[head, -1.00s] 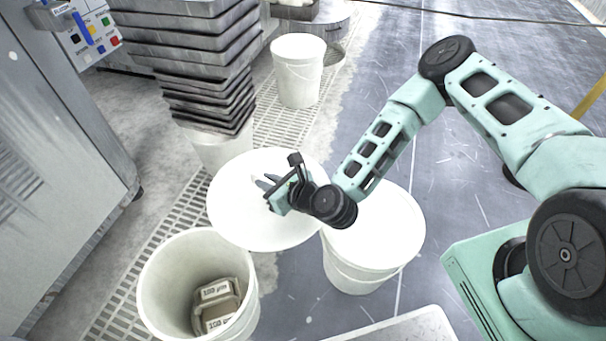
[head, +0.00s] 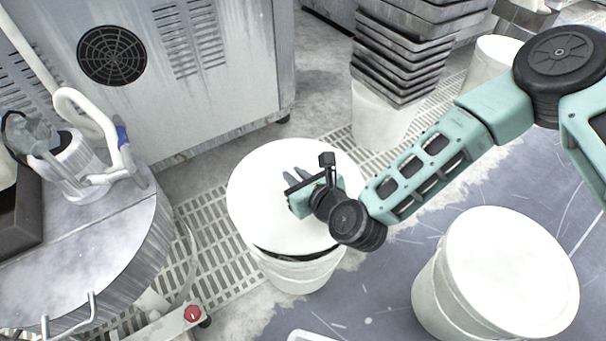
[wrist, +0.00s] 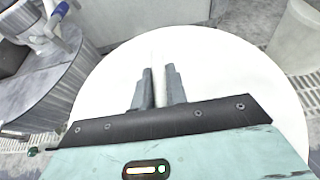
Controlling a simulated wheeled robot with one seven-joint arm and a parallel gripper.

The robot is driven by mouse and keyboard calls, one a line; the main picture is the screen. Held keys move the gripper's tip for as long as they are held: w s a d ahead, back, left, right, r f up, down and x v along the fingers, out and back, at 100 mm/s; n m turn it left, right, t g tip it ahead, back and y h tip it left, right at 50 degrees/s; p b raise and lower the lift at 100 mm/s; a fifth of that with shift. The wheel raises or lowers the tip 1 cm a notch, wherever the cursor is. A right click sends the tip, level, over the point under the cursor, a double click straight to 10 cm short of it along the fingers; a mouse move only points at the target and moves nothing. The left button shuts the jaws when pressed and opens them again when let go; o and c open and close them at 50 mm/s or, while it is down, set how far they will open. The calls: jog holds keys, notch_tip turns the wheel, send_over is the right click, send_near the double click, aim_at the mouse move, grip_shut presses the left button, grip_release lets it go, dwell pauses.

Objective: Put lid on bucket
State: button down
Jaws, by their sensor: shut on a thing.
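The round white lid (head: 262,215) is held by my gripper (head: 296,177), which is shut on it near the lid's middle. The lid is over the open white bucket (head: 298,276) and hides most of its mouth. A dark gap shows between the lid's near edge and the bucket rim, so the lid looks slightly raised or tilted there. The bucket's contents are hidden. In the wrist view the lid (wrist: 215,60) fills the middle, with both fingers (wrist: 158,78) close together on it. The bucket is hidden behind the lid in that view.
A covered white bucket (head: 510,262) stands at the right. A stack of grey trays (head: 400,60) on a white bucket (head: 378,118) is behind. A round metal platen machine (head: 85,262) is at the left, and a grey cabinet (head: 200,115) at the back.

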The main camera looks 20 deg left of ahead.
jog(key=shift+f+b, duration=2.35)
jog(key=shift+f, duration=0.7)
jog(key=shift+f+b, duration=0.4)
jog(key=shift+f, duration=0.25)
jog(key=c, duration=1.3)
grip_release()
jog(key=shift+r, duration=0.1)
jog(key=shift+d, duration=0.1)
jog(key=p+v, duration=0.5)
jog(key=v, duration=1.2)
jog(key=shift+s+d+r+p, duration=0.1)
jog(key=shift+r+p, duration=0.05)
jog(key=shift+p, duration=0.15)
